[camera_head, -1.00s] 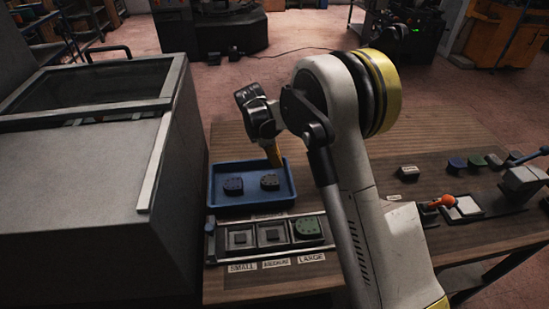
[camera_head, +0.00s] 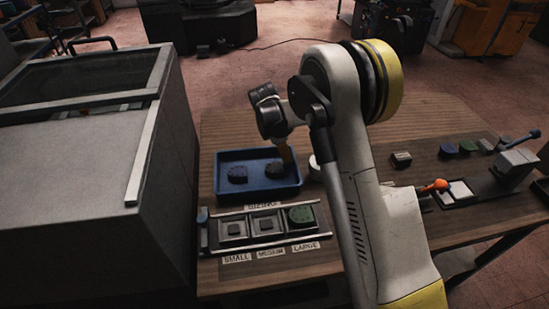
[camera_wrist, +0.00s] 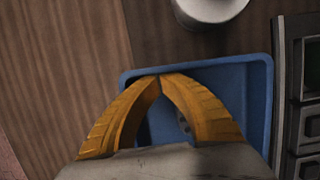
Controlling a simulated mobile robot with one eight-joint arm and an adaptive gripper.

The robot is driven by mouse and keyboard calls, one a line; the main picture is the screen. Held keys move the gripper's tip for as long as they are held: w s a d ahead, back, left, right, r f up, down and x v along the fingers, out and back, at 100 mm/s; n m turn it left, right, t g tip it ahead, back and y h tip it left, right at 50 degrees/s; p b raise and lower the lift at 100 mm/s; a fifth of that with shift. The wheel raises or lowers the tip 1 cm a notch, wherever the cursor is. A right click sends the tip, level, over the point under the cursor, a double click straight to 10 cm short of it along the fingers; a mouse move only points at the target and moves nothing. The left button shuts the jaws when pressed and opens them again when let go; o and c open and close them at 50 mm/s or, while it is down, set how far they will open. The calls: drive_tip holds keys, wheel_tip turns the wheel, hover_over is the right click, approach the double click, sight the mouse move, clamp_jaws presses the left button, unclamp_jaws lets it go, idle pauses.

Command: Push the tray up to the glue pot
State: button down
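The blue tray (camera_head: 256,194) lies on the wooden table, with two dark heel-shaped pieces inside. A pale round pot, seemingly the glue pot (camera_head: 316,168), stands just right of it, partly hidden by my arm. In the wrist view the pot (camera_wrist: 210,8) is cut off by the top edge, and a narrow strip of wood separates it from the tray (camera_wrist: 258,100). My gripper (camera_head: 290,166) reaches down into the tray's right end. In the wrist view its yellow fingers (camera_wrist: 160,75) meet at the tips beside the tray wall nearest the pot, with nothing seen between the tips.
A sizing board (camera_head: 234,243) with small, medium and large sockets lies in front of the tray; a green piece (camera_head: 301,216) sits at large. A big grey cabinet (camera_head: 75,170) stands at left. Several heel pieces and a lever press (camera_head: 515,162) are at right.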

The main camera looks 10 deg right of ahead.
drive_tip(key=d, duration=0.3)
drive_tip(key=shift+d, duration=0.25)
drive_tip(key=p+v, duration=0.6)
drive_tip(key=v, duration=0.4)
wheel_tip(320, 180, up, 10)
drive_tip(key=m+t+y, duration=0.1)
drive_tip(key=m+t, duration=0.1)
drive_tip(key=m, duration=0.2)
hover_over(299, 162)
drive_tip(key=s+a, duration=0.3)
drive_tip(key=s, duration=0.3)
drive_tip(key=s+r+m+t+y, duration=0.1)
drive_tip(key=s+r+m+t, duration=0.1)
drive_tip(key=s+m, duration=0.4)
drive_tip(key=s+r+m+t+y, duration=0.1)
drive_tip(key=s+r+m+t, duration=0.2)
drive_tip(key=s, duration=1.4)
drive_tip(key=shift+a+r+m, duration=0.2)
drive_tip(key=shift+r+m, duration=0.65)
drive_tip(key=shift+m, duration=1.35)
